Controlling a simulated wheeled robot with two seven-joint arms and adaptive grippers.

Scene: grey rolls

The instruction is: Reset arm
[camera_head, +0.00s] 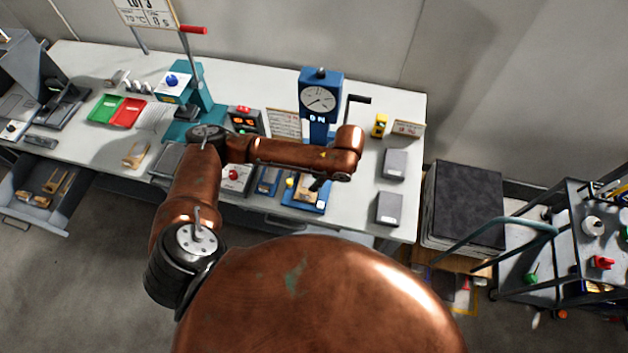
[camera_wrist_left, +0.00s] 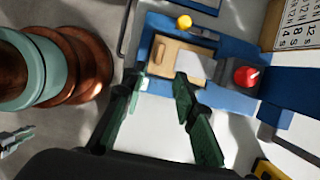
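My left arm, copper coloured, comes in from the left in the head view and reaches across the front of the workbench (camera_head: 352,215). My left gripper (camera_head: 317,184) is small and partly hidden under the wrist there, above a blue fixture (camera_head: 313,207). In the left wrist view my left gripper (camera_wrist_left: 160,84) has its two dark green fingers spread apart with nothing held between them. Beyond the fingertips is a tan block (camera_wrist_left: 172,57) on the blue fixture (camera_wrist_left: 232,52). I cannot tell the gap between fingers and block. My right gripper is not in view.
A blue dial gauge stand (camera_head: 318,97) rises behind the forearm. A teal press (camera_head: 196,100), green tray (camera_head: 104,108) and red tray (camera_head: 128,112) stand left. Two grey boxes (camera_head: 395,164) are at the right end. An open drawer (camera_head: 40,200) juts out; a cart (camera_head: 570,250) stands right.

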